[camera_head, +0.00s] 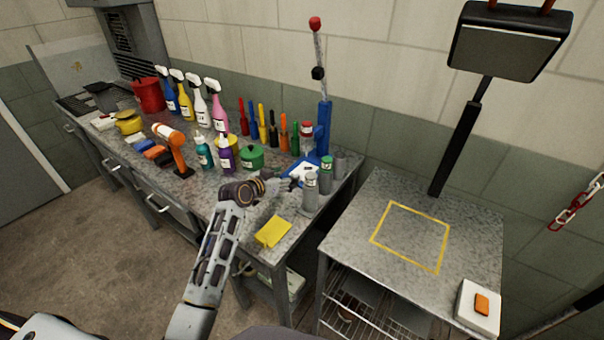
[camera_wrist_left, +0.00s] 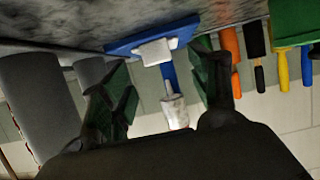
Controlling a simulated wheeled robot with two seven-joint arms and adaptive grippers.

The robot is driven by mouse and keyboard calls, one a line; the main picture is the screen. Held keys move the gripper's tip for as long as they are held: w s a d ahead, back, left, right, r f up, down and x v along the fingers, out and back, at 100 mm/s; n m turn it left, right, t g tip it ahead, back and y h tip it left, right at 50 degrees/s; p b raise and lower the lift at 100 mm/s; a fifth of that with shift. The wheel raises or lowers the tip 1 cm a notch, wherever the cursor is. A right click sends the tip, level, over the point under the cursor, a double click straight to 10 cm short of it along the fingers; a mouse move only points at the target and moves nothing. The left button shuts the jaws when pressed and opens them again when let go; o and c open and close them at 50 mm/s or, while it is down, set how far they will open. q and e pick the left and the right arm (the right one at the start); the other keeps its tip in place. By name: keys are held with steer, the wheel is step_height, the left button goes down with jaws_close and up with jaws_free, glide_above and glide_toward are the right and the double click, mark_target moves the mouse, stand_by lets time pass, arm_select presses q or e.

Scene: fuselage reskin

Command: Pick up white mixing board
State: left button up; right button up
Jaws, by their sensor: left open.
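A white square board (camera_head: 466,312) lies on the front right corner of the right-hand metal table, with a small orange item (camera_head: 481,304) on it. It fits the white mixing board. My left gripper (camera_head: 284,186) is over the right end of the long bench, well left of this board. In the left wrist view its dark fingers (camera_wrist_left: 168,92) are apart, with a blue base bearing a white block (camera_wrist_left: 157,51) beyond them. No contact with that block can be made out. My right gripper is not in view.
A blue lever press (camera_head: 323,130), a grey bottle (camera_head: 310,192) and small cans stand close to my left gripper. Spray bottles and tools fill the bench behind. A yellow pad (camera_head: 272,232) lies at its front edge. The right-hand table (camera_head: 352,232) has bare space around a yellow outline.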

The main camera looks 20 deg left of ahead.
mark_target(295, 173)
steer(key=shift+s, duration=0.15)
arm_select(q)
steer(key=shift+w+d+f, duration=0.15)
steer(key=shift+w+d, duration=0.2)
steer(key=shift+w, duration=0.3)
steer(key=shift+p+x, duration=0.35)
steer(key=shift+x, duration=1.45)
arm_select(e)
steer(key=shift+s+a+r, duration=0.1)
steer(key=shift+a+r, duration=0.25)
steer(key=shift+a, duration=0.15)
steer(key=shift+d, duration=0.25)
arm_select(q)
steer(key=c, duration=1.2)
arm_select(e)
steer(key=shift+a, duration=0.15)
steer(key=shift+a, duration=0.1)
